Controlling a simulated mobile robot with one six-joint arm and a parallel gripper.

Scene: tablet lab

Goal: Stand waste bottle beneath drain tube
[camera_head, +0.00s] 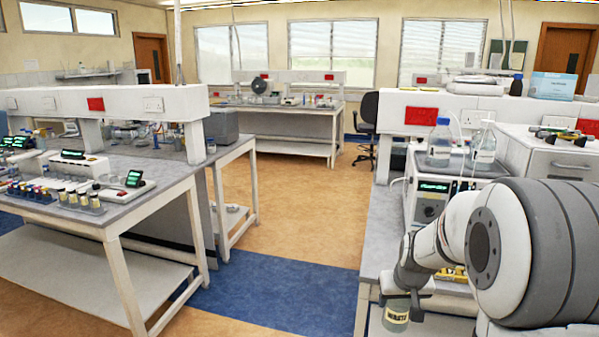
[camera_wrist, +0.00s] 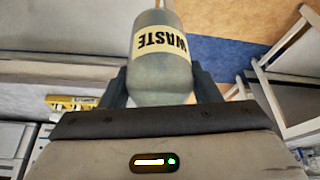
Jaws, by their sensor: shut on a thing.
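The waste bottle (camera_wrist: 160,72) is a clear bottle with a cream label reading WASTE, held between the two dark fingers of my gripper (camera_wrist: 162,88). In the wrist view its label appears upside down. In the head view the waste bottle (camera_head: 396,318) hangs below my gripper (camera_head: 397,298) at the bottom right, in front of the right bench's near end. A dispensing machine (camera_head: 431,197) with a green display stands on that bench, with two clear bottles on top. A thin pale tube (camera_head: 398,182) shows at its left side; I cannot tell where its end is.
The right bench (camera_head: 374,235) has a bare grey strip left of the machine. A yellow item (camera_head: 452,274) lies near my arm. The left bench (camera_head: 140,165) carries several vials and small instruments. The floor aisle (camera_head: 290,245) between the benches is clear.

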